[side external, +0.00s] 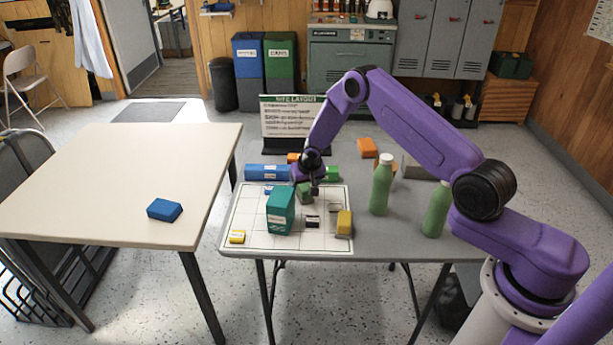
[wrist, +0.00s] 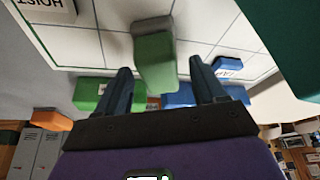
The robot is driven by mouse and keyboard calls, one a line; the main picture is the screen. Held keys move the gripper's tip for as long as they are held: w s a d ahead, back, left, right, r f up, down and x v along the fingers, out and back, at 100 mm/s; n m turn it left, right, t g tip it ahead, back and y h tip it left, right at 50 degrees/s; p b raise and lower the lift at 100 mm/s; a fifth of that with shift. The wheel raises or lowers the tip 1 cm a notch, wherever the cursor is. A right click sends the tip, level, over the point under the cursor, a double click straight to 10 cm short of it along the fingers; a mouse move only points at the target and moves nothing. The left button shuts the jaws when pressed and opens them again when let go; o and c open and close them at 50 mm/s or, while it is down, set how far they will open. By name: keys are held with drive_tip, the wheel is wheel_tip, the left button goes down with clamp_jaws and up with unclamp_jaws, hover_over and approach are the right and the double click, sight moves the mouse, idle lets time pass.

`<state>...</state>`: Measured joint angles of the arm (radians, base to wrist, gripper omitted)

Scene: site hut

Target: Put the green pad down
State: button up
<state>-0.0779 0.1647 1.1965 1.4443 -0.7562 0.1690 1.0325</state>
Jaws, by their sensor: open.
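The green pad (side external: 304,193) is a small green block on the white gridded sheet on the grey table, just below and left of my gripper (side external: 313,186) in the side view. In the wrist view the green pad (wrist: 155,62) lies across the gap between my two spread fingers (wrist: 160,68), with clear space on both sides. My gripper is open and holds nothing. The pad's underside is hidden, so I cannot tell exactly how it rests.
A tall teal box (side external: 281,211) stands close in front of the gripper. A yellow block (side external: 344,222) and green bottles (side external: 381,185) stand to the right. Blue (side external: 268,172) and green (side external: 333,174) blocks lie behind, before a sign board (side external: 290,118).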

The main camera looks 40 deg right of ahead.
drive_tip(key=v, duration=1.1)
drive_tip(key=shift+r, duration=0.3)
drive_tip(key=shift+s+a+r, duration=0.1)
drive_tip(key=s+a+r+n+g+y, duration=0.1)
drive_tip(key=s+a+r+n, duration=0.3)
drive_tip(key=s+a+r, duration=0.3)
drive_tip(key=s+a+r+n, duration=0.4)
drive_tip(key=s+a+r, duration=0.15)
drive_tip(key=s, duration=0.35)
drive_tip(key=s+d+r+n+g, duration=0.1)
drive_tip(key=s+n, duration=0.2)
drive_tip(key=s, duration=0.6)
drive_tip(key=s+d+r+n+g, duration=0.1)
drive_tip(key=s+n, duration=0.2)
drive_tip(key=s, duration=0.6)
drive_tip(key=s+d+r+n+g+y, duration=0.1)
drive_tip(key=s+r+n, duration=0.1)
drive_tip(key=s, duration=0.7)
drive_tip(key=shift+d+n, duration=0.25)
drive_tip(key=shift+n, duration=0.25)
